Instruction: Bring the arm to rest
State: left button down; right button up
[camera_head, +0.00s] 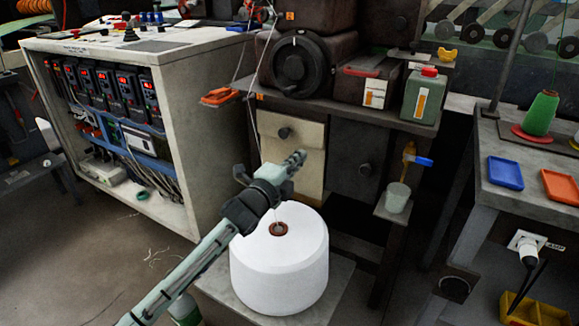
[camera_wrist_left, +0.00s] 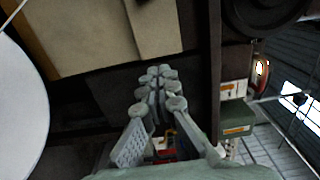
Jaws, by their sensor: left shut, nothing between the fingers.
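My left arm comes in from the lower left of the head view. Its gripper (camera_head: 296,159) is shut and empty, above and just behind a large white thread spool (camera_head: 280,268) on a low platform. The shut fingers (camera_wrist_left: 160,85) also show in the middle of the left wrist view, with nothing between them. The white spool (camera_wrist_left: 18,110) shows at the left edge of that view, apart from the fingers. My right gripper is not in view.
A control cabinet (camera_head: 100,50) stands at the left. Behind the gripper is a machine with a cream panel (camera_head: 291,150) and a black round wheel (camera_head: 299,64). A small cup (camera_head: 397,197) sits on a ledge. A side table (camera_head: 510,202) with blue and orange trays is at the right.

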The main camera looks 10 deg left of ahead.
pick_arm(q)
jog(key=s+a+f+n+g+y, duration=0.2)
jog(key=s+a+f+n, duration=0.2)
jog(key=s+f, duration=0.2)
jog(key=s+a+f+n+g+y+p, duration=0.1)
jog(key=s+a+f+n+g+y, duration=0.2)
jog(key=s+f, duration=0.35)
jog(key=s+a+f+n+g+y, duration=0.1)
jog(key=s+a+f+n, duration=0.35)
jog(key=f, duration=0.25)
jog(key=s+a+f+n+g, duration=0.2)
jog(key=s+f+n, duration=0.1)
jog(key=s, duration=0.5)
jog(key=s+a+f+n+g+y, duration=0.1)
jog(key=s+a+f+n+g, duration=0.1)
jog(key=s, duration=0.6)
jog(key=s+a+f+n+g, duration=0.2)
jog(key=s+f+n+g, duration=0.1)
jog(key=s+f, duration=0.3)
jog(key=s+n, duration=0.1)
jog(key=s, duration=0.1)
jog(key=shift+s+a+g+y+p, duration=0.25)
jog(key=shift+s+g+y+p, duration=0.05)
jog(key=shift+s+g+p, duration=0.1)
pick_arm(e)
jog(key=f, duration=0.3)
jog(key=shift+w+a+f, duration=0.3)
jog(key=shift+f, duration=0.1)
